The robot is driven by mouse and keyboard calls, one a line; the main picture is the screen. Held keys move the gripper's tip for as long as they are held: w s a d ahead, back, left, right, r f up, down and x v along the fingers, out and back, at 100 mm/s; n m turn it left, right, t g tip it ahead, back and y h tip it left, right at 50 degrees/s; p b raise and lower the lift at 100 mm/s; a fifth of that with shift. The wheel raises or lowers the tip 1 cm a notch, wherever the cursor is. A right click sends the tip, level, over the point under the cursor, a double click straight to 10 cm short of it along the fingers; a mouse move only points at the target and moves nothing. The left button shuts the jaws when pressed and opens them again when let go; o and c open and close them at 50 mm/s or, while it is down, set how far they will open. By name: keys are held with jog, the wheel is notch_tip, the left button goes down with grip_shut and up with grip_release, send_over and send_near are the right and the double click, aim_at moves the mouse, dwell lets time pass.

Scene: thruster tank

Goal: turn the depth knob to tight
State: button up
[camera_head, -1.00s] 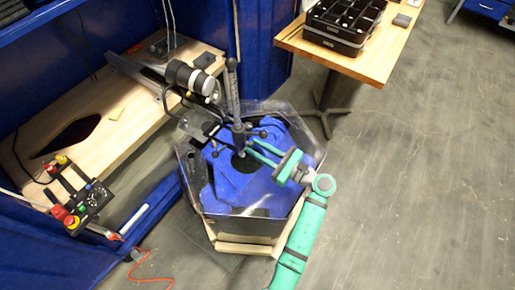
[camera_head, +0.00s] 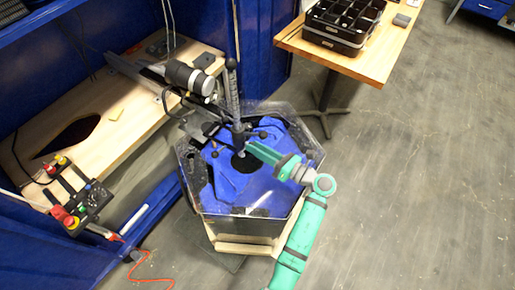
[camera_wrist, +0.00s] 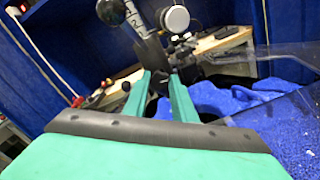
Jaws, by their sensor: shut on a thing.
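A tall dark post with a handle (camera_head: 233,95) stands over the blue-filled hexagonal tank (camera_head: 205,205). A dark fitting (camera_head: 239,140) is at the post's lower end, above the round black opening in the blue. My gripper (camera_head: 251,148) reaches in from the right with its green fingers at this fitting. In the wrist view my fingers (camera_wrist: 158,76) are close together around a small dark part (camera_wrist: 157,88). I take that part to be the depth knob, but the fingers mostly hide it, and I see no marking of its setting.
A silver and black motor (camera_head: 190,77) sits beside the post on the left. A control box with red buttons (camera_head: 80,205) stands at the left bench. A wooden table with a black tray (camera_head: 335,40) is at the upper right. Floor to the right is clear.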

jog(key=m, duration=0.4)
jog(key=shift+d+f, duration=0.1)
jog(key=shift+f, duration=0.05)
jog(key=shift+m, duration=0.3)
jog(key=shift+w, duration=0.1)
jog(key=o, duration=1)
jog(key=shift+o, duration=0.2)
jog(key=v, duration=1)
jog(key=shift+d, duration=0.15)
jog(key=shift+s+d, duration=0.15)
jog(key=shift+s, duration=0.15)
